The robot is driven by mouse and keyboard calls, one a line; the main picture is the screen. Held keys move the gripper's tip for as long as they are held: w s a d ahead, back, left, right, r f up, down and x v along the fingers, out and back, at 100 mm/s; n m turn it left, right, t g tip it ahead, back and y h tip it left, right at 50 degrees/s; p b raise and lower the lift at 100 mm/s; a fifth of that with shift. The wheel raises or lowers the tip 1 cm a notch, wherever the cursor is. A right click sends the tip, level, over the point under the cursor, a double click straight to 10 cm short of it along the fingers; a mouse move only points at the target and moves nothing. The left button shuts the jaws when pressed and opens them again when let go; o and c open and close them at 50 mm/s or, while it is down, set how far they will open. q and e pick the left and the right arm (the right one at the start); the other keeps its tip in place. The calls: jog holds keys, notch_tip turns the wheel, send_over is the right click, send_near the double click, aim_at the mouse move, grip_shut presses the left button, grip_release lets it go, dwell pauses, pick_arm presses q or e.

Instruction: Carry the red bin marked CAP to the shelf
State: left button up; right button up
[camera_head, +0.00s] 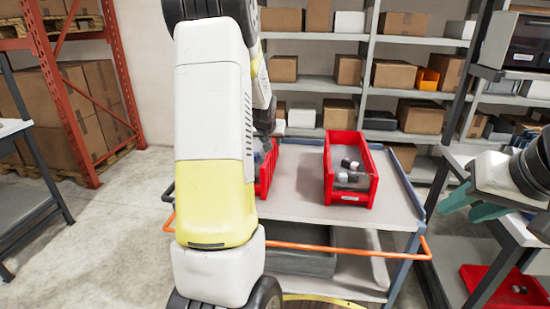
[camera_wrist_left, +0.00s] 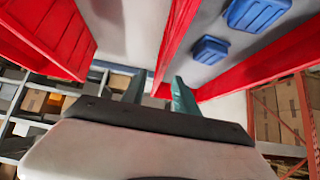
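Two red bins stand on the grey cart (camera_head: 300,207). The right red bin (camera_head: 374,185) holds several small dark and white items; its front label is too small to read. The left red bin (camera_head: 268,168) is mostly hidden behind my left arm, so I cannot tell which is marked CAP. In the left wrist view, my left gripper (camera_wrist_left: 157,90) has its fingers apart, with a thin red bin wall (camera_wrist_left: 176,35) between them and gaps showing. Blue pieces (camera_wrist_left: 255,12) lie beside that wall. My right gripper (camera_head: 470,204) is open and empty at the right.
Shelves (camera_head: 315,84) with cardboard boxes stand behind the cart. An orange rail (camera_head: 330,249) crosses the cart's front. Another red bin (camera_head: 505,288) sits low at the right. An orange rack (camera_head: 60,95) stands at the left. Floor left of the cart is clear.

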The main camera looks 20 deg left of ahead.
pick_arm(q)
jog(key=x, duration=0.4)
jog(key=shift+w+f, duration=0.1)
jog(key=shift+f, duration=0.15)
jog(key=shift+c, duration=0.2)
grip_shut()
dwell(0.9)
jog(key=shift+r, duration=0.15)
